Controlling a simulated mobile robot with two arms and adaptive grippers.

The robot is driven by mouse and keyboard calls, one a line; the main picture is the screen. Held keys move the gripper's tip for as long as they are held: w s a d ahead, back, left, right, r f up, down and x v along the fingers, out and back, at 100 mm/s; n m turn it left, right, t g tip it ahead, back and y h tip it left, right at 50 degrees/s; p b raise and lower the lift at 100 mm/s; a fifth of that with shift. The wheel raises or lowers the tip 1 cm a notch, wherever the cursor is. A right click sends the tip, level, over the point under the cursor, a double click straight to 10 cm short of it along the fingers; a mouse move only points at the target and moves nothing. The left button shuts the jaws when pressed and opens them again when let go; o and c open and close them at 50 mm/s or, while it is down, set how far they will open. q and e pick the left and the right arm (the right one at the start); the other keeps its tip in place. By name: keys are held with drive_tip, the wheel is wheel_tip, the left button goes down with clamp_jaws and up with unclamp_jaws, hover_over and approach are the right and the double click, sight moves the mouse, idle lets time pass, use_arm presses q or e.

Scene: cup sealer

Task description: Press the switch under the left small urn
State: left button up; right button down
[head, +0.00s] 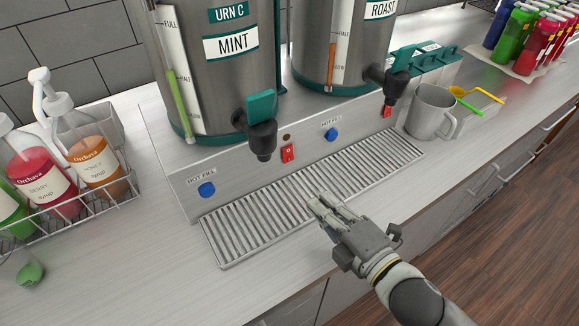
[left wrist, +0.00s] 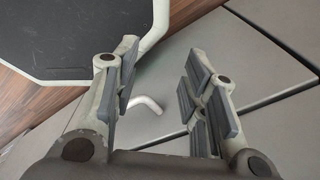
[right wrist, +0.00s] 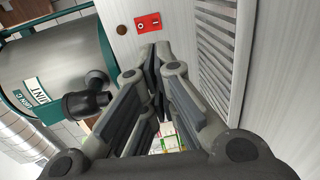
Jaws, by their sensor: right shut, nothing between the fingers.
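The left urn, labelled URN C MINT (head: 229,75), stands on a metal base and also shows in the right wrist view (right wrist: 50,80). A red rocker switch (head: 288,153) is on the base front at the urn's lower right, below and right of the black tap (head: 262,138). The same switch shows near the top of the right wrist view (right wrist: 148,22). My right gripper (head: 322,206) is shut and empty over the drip tray's front edge, apart from the switch, its fingers pointing towards the base. My left gripper (left wrist: 160,95) is open and empty, facing cabinet fronts.
A slatted drip tray (head: 230,253) lies before the base. Blue HOT FILL buttons (head: 207,190) and a second red switch (head: 387,111) share the base front. The ROAST urn (head: 340,50) and a grey mug (head: 430,110) are right; a syrup rack (head: 128,186) is left.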

drive_tip(key=p, duration=0.2)
approach(281, 160)
drive_tip(key=p+x, duration=0.1)
drive_tip(key=x, duration=0.4)
drive_tip(key=shift+w+a, duration=0.25)
use_arm(q)
drive_tip(key=r, duration=0.2)
drive_tip(key=w+r, duration=0.1)
drive_tip(key=shift+w+a+r, duration=0.1)
drive_tip(key=shift+a+r, duration=0.25)
drive_tip(key=shift+r, duration=0.05)
use_arm(e)
drive_tip(key=shift+w+a+f, duration=0.1)
drive_tip(key=shift+w+a, duration=0.05)
drive_tip(key=shift+w, duration=0.05)
